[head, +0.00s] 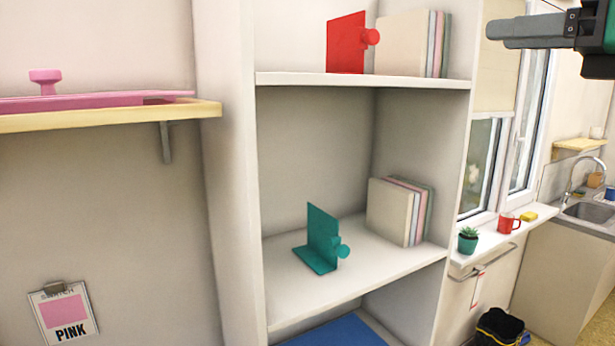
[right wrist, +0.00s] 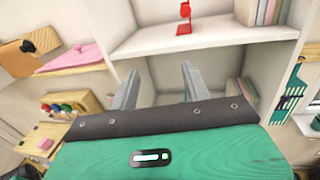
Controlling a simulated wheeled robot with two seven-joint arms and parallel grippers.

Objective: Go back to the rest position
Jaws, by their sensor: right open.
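My right gripper (head: 503,36) is at the top right corner of the head view, with its fingers pointing left. In the right wrist view its two fingers (right wrist: 158,85) stand apart, with nothing between them. The fingers point toward the white shelf unit (head: 360,80), and no contact shows. My left gripper is in neither view.
A red knobbed upright (head: 346,43) and books (head: 402,42) stand on the upper shelf. A teal knobbed upright (head: 322,237) and more books (head: 392,212) stand below. A PINK card (head: 63,312) hangs at lower left. A plant (head: 467,240) and red mug (head: 509,223) line the window sill.

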